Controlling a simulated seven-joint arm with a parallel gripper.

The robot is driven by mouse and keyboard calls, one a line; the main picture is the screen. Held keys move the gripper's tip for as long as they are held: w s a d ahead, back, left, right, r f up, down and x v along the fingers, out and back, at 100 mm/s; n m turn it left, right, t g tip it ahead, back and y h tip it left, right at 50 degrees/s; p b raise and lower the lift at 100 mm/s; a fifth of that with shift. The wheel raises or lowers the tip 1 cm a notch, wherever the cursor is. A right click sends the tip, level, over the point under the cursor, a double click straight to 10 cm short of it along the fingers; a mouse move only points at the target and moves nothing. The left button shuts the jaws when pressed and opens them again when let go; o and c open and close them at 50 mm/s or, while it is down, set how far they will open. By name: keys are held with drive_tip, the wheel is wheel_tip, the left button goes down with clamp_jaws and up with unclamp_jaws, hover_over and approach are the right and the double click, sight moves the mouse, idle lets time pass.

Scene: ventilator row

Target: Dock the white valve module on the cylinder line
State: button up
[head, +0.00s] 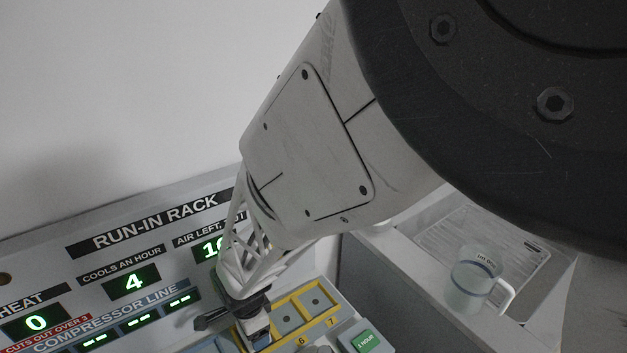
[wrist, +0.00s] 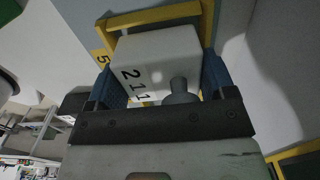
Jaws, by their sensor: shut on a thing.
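A white block marked 211, the white module (wrist: 150,58), sits between the two blue finger pads of my gripper (wrist: 163,78) in the wrist view. A grey round stub (wrist: 181,93) shows at its near side. My gripper is shut on the module, in front of a yellow-framed bay marked 5 (wrist: 150,18). Whether the module touches the bay cannot be told. In the head view my gripper (head: 243,314) is low, left of the yellow-framed bays 6 and 7 (head: 303,313). My arm hides much of the rack there. No cylinder line label is readable.
The run-in rack panel (head: 120,262) stands at the back left with green displays and a compressor line label. A green 1 HOUR button (head: 364,341) is right of the bays. A clear mug (head: 472,282) stands farther right, beyond a grey wall (head: 400,293).

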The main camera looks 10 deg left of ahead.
drive_tip(key=shift+f, duration=0.15)
drive_tip(key=o, duration=1.1)
drive_tip(key=shift+r, duration=3.9)
drive_tip(key=shift+d, duration=0.1)
